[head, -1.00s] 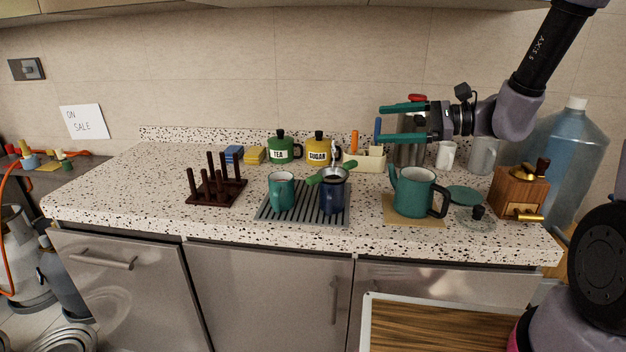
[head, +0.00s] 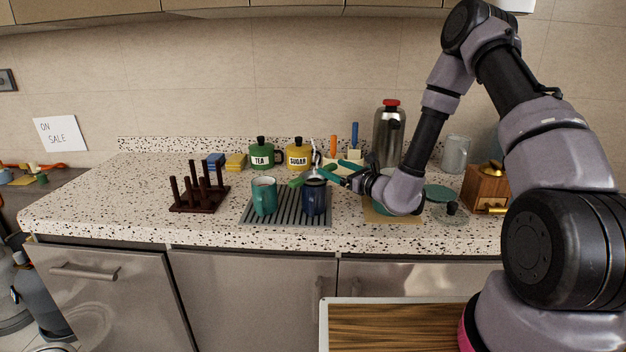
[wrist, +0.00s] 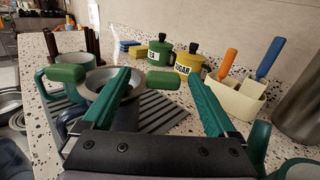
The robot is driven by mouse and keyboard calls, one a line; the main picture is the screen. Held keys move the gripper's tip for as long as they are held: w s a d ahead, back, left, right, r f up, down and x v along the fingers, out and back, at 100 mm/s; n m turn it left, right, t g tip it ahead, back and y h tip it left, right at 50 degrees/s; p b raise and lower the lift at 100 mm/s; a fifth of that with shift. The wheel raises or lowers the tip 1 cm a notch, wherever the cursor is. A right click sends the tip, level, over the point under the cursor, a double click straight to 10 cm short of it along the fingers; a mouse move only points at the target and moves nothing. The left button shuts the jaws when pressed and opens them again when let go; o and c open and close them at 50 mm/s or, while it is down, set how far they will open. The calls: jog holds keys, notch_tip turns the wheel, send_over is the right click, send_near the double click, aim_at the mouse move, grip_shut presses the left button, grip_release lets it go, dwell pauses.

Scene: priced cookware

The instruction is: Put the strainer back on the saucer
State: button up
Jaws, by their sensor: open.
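The strainer (wrist: 98,84) has a metal bowl and green grips. It rests on the dark blue mug (head: 314,200), and one grip (head: 296,182) sticks out to the left in the head view. My gripper (head: 333,168) is open at the mug's right side. In the wrist view my gripper (wrist: 160,76) has its teal fingers spread, with the strainer's other green grip showing between their tips. Whether they touch it I cannot tell. A teal disc that looks like the saucer (head: 438,193) lies flat to the right, beyond my wrist.
The mugs stand on a ribbed drain tray (head: 285,219), with a teal mug (head: 264,197) at left. A peg rack (head: 200,195) is further left. TEA (head: 262,156) and SUGAR (head: 298,156) jars stand behind. My arm mostly hides the teal pot. A glass lid (head: 450,213) lies before the disc.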

jog(key=shift+d+x, duration=0.2)
jog(key=shift+x, duration=2.75)
jog(key=shift+w, duration=0.2)
grip_shut()
